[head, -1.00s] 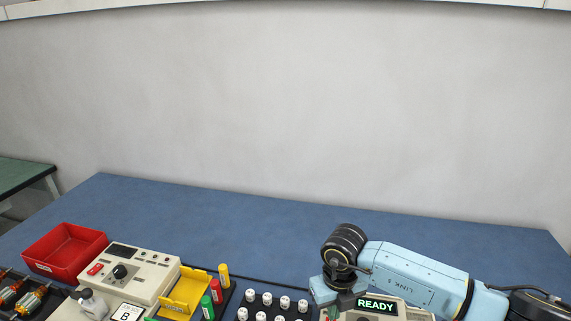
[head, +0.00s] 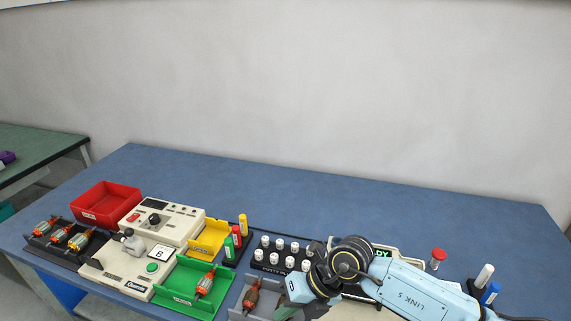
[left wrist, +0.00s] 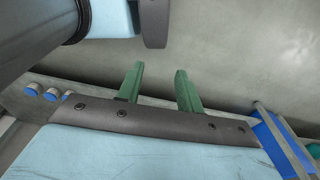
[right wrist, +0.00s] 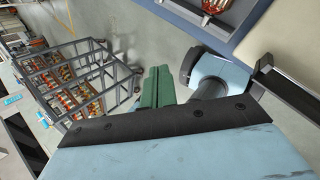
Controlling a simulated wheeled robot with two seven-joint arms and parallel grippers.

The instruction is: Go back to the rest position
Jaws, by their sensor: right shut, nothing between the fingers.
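My right arm reaches in over the right part of the blue bench (head: 400,190) in the head view, and its gripper is mostly hidden at the bottom edge. In the right wrist view the green fingers of my right gripper (right wrist: 158,72) are together and empty, above the floor beside the bench. In the left wrist view my left gripper (left wrist: 158,70) has its two green fingers apart with nothing between them. The left gripper does not show in the head view.
The bench holds a red bin (head: 105,203), a tester (head: 165,220), a green tray (head: 180,290) with an armature, a grey tray (head: 268,306) and white-capped items (head: 283,246). My arm partly covers the lit display unit (head: 400,253). A wheeled rack (right wrist: 85,75) stands on the floor.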

